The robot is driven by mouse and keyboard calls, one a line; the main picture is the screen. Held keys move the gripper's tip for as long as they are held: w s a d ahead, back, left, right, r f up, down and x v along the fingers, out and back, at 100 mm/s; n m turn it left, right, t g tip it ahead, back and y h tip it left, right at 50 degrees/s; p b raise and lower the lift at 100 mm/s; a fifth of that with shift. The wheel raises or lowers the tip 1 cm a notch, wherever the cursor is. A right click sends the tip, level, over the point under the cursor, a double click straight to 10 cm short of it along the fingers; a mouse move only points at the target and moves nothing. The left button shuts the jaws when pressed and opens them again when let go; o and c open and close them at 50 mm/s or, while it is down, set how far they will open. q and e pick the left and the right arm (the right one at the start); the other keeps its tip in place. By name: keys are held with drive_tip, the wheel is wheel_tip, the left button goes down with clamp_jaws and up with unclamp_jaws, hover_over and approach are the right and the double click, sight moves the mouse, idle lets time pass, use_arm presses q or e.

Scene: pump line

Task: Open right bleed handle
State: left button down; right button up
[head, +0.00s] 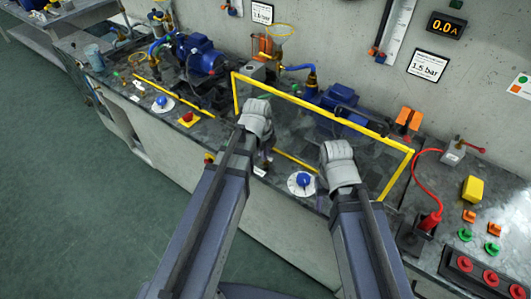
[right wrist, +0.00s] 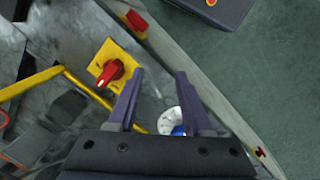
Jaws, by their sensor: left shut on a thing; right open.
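In the right wrist view a red handle (right wrist: 110,72) sits on a yellow plate (right wrist: 99,58). A second red handle (right wrist: 136,20) sits at the bench's front edge. I cannot tell which is the bleed handle; my right arm hides that area in the head view. My right gripper (right wrist: 158,82) is open and empty, its fingers above the bench beside the yellow plate. It is also in the head view (head: 336,185). My left gripper (head: 265,160) is shut, apparently on the yellow-framed clear guard (head: 320,107); its grip is mostly hidden.
A white dial with a blue knob (head: 302,183) lies left of my right gripper. Blue pumps (head: 200,55) stand behind. A red cable (head: 420,180), a yellow box (head: 473,189) and red buttons (head: 490,277) are at right. Open floor (head: 50,200) lies left.

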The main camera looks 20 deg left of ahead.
use_arm(q)
drive_tip(key=n, duration=0.4)
drive_tip(key=shift+d+y, duration=0.1)
drive_tip(key=shift+y, duration=0.3)
drive_tip(key=n, duration=0.4)
drive_tip(key=shift+w+d+n+y, duration=0.1)
drive_tip(key=shift+w+n+y, duration=0.1)
drive_tip(key=shift+n+y, duration=0.15)
drive_tip(key=n, duration=0.4)
drive_tip(key=shift+w+g+y, duration=0.1)
drive_tip(key=shift+g+y, duration=0.25)
drive_tip(key=shift+g, duration=0.05)
drive_tip(key=shift+w+n+g, duration=0.1)
drive_tip(key=shift+n+g, duration=0.2)
drive_tip(key=shift+n, duration=1.95)
drive_tip(key=c, duration=0.9)
unclamp_jaws()
drive_tip(key=shift+o, duration=0.2)
drive_tip(key=shift+r, duration=0.1)
use_arm(e)
drive_tip(key=shift+r, duration=0.1)
